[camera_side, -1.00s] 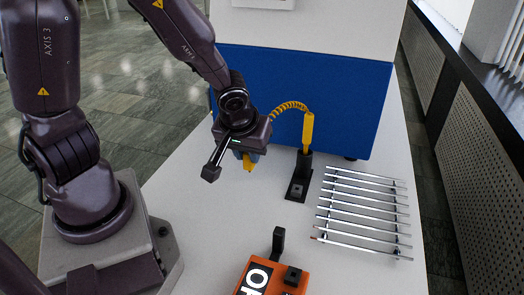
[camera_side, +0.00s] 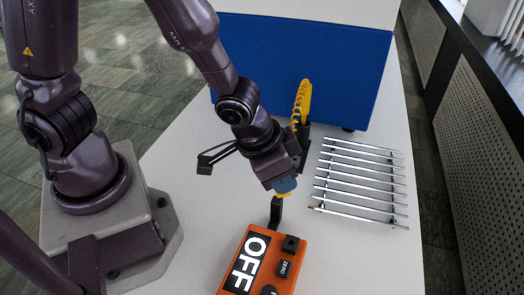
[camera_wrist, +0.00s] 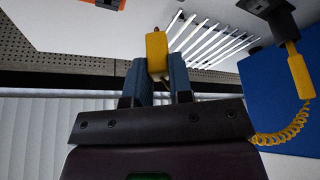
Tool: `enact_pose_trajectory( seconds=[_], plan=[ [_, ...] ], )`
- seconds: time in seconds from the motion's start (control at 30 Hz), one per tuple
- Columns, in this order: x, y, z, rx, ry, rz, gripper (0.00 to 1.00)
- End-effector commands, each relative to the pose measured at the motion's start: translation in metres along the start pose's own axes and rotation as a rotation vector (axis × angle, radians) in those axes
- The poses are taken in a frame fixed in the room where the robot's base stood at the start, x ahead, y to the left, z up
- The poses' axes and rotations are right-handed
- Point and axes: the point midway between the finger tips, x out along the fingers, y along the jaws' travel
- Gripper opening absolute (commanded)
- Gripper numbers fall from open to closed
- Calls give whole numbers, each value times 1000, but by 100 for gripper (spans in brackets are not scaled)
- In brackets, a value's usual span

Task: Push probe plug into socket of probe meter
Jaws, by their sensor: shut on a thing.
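The yellow probe plug (camera_wrist: 156,50) is held between the two blue fingers of my gripper (camera_wrist: 157,72) in the wrist view. In the side view my gripper (camera_side: 284,185) hides most of the plug; only a yellow bit shows below the fingers. The orange probe meter (camera_side: 262,265) lies on the bench below the gripper, its display reading OFF. A small black block (camera_side: 291,243) sits on its upper right end, and a black upright arm (camera_side: 276,213) rises behind it. The plug appears above and behind the meter, apart from it. The socket opening cannot be made out.
The yellow probe (camera_side: 304,95) stands in a black holder (camera_side: 304,135), with a coiled yellow cable (camera_wrist: 280,136) running from it. A rack of metal rods (camera_side: 360,182) lies to the right. A blue-fronted machine (camera_side: 340,70) stands at the back. Bench at the front right is clear.

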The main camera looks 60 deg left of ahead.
Motion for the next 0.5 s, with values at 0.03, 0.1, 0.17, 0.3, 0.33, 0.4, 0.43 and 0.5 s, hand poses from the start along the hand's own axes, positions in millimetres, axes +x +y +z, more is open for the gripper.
enact_pose_trajectory(
  seconds=[0.03,0.1,0.17,0.3,0.33,0.4,0.43,0.5],
  plan=[
    [-2,8,-2,53,1,25,0],
    [-4,19,-5,137,2,60,0],
    [-6,29,-6,208,2,88,0],
    [-11,51,-6,364,1,153,0],
    [-12,53,-6,392,0,165,0],
    [-12,56,-7,446,-1,187,0],
    [-12,56,-7,464,-2,194,0],
    [-12,57,-8,499,-2,208,0]
  ],
)
